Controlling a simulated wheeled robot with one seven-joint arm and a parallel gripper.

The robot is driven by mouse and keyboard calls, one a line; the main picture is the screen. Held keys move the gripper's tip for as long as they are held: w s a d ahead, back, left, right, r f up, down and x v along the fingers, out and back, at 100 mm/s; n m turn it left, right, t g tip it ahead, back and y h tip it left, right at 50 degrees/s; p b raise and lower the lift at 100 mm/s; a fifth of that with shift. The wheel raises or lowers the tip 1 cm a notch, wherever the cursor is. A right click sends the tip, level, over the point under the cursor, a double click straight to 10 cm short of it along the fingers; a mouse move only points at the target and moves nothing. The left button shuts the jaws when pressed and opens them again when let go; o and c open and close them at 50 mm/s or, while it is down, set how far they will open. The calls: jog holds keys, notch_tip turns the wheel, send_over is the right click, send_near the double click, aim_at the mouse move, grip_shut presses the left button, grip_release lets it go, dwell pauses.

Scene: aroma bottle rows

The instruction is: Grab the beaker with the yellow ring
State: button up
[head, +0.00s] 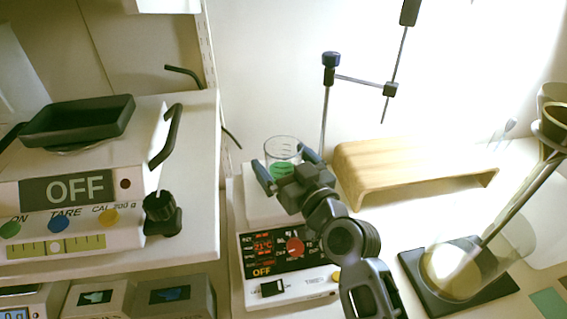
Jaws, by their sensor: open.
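A clear glass beaker (283,147) with green content stands on the white top of the hotplate (257,205). My gripper (282,163) is open, its blue-grey fingers to the left and right of this beaker. I cannot tell whether the fingers touch the glass, and the gripper body hides the beaker's lower right part. No yellow ring can be made out on it. A larger glass vessel (497,262) with pale yellow content stands on a dark base at right; I cannot tell whether it has a ring.
A balance (105,172) with a black tray stands at left. A metal stand rod (325,118) rises behind the beaker. A wooden bench-like riser (390,160) is close on the right. A tilted rod and funnel-like cup (553,125) are at far right.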

jog(key=shift+w+a, duration=0.1)
jog(key=shift+w, duration=0.05)
jog(key=c, duration=1.2)
